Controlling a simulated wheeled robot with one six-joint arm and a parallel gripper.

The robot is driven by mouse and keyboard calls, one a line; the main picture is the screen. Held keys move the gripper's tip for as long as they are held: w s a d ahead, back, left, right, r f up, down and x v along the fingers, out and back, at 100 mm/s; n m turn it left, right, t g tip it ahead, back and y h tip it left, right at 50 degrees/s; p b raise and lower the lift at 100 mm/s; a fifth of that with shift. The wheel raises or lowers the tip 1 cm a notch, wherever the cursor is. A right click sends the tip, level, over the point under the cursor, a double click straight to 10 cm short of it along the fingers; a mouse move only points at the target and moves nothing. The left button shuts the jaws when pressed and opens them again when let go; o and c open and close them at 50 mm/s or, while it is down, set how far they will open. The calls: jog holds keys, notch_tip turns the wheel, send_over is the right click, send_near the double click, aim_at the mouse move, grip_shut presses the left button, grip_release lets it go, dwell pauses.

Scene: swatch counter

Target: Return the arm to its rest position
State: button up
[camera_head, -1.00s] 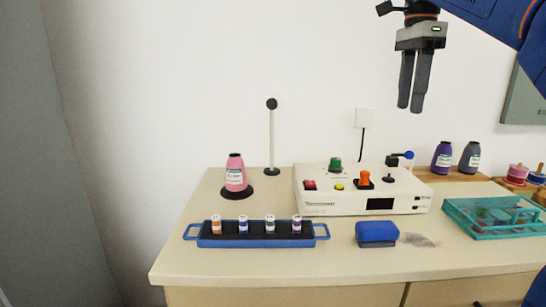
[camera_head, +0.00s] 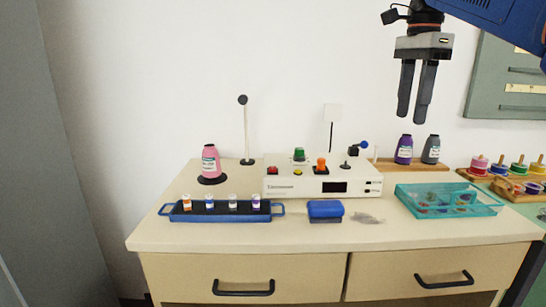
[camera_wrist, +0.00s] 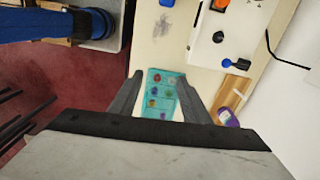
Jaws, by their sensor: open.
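My gripper (camera_head: 415,122) hangs high at the upper right in the head view, fingers pointing down, above the counter (camera_head: 300,236). Its two fingers are apart and nothing is between them. In the wrist view my gripper (camera_wrist: 158,110) also shows open, with the teal tray (camera_wrist: 152,78) seen far below between the fingers. My blue arm (camera_head: 490,12) comes in from the top right corner. The gripper touches nothing.
A white control box (camera_head: 300,186) with coloured knobs stands mid-counter. A pink bottle (camera_head: 210,162), a blue rack of small vials (camera_head: 188,217), a blue block (camera_head: 325,209), a teal tray (camera_head: 440,213) and dark bottles (camera_head: 404,150) stand around it. A green board (camera_head: 490,85) hangs right.

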jog(key=s+f+n+t, duration=0.1)
jog(key=s+f+n, duration=0.4)
jog(key=f, duration=0.7)
jog(key=s+f+n+t, duration=0.2)
jog(key=s+f+n, duration=0.4)
jog(key=s+f, duration=0.3)
jog(key=s+a+f+n+t, duration=0.1)
jog(key=s+f+n, duration=0.5)
jog(key=f, duration=1.1)
jog(key=shift+s+t, duration=0.3)
jog(key=shift+s, duration=0.15)
